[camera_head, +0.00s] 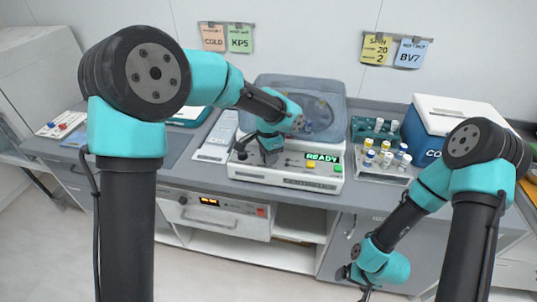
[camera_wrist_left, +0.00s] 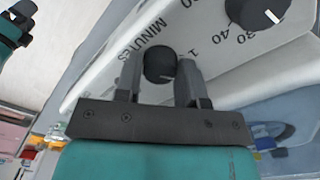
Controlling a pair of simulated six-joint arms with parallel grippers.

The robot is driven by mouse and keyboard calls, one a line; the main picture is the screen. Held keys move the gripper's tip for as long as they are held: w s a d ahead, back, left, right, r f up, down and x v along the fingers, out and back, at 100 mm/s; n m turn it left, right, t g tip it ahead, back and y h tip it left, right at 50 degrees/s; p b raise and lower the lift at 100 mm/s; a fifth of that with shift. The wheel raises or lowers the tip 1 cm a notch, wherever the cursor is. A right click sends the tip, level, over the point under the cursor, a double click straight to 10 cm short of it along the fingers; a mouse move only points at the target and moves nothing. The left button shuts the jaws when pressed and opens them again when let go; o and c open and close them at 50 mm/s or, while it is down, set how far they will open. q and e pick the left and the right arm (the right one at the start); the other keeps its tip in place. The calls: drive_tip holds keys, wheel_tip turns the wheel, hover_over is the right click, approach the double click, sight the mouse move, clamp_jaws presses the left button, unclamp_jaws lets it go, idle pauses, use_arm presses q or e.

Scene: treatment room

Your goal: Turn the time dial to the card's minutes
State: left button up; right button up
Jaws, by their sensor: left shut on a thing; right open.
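The centrifuge (camera_head: 290,178) stands on the counter with its lid shut and a green READY display (camera_head: 322,157). In the left wrist view, the black dial marked MINUTES (camera_wrist_left: 160,62) sits on the pale panel; a 1 shows beside it. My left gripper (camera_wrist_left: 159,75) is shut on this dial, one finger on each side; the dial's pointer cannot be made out. In the head view my left gripper (camera_head: 256,151) covers the panel's left part. The yellow card (camera_head: 376,49) on the wall reads SPIN, 20, 2. My right gripper (camera_head: 360,281) hangs low in front of the cabinets, open and empty.
A second dial (camera_wrist_left: 258,12) with a white pointer and 30 and 40 marks is close by the held one. A tube rack (camera_head: 385,166) and a blue-and-white cooler (camera_head: 440,118) stand right of the centrifuge. Other cards hang on the wall.

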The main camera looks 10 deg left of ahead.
idle(0.3)
use_arm(q)
drive_tip(key=o, duration=0.9)
wheel_tip(320, 180, up, 17)
drive_tip(key=shift+r, duration=0.2)
idle(0.4)
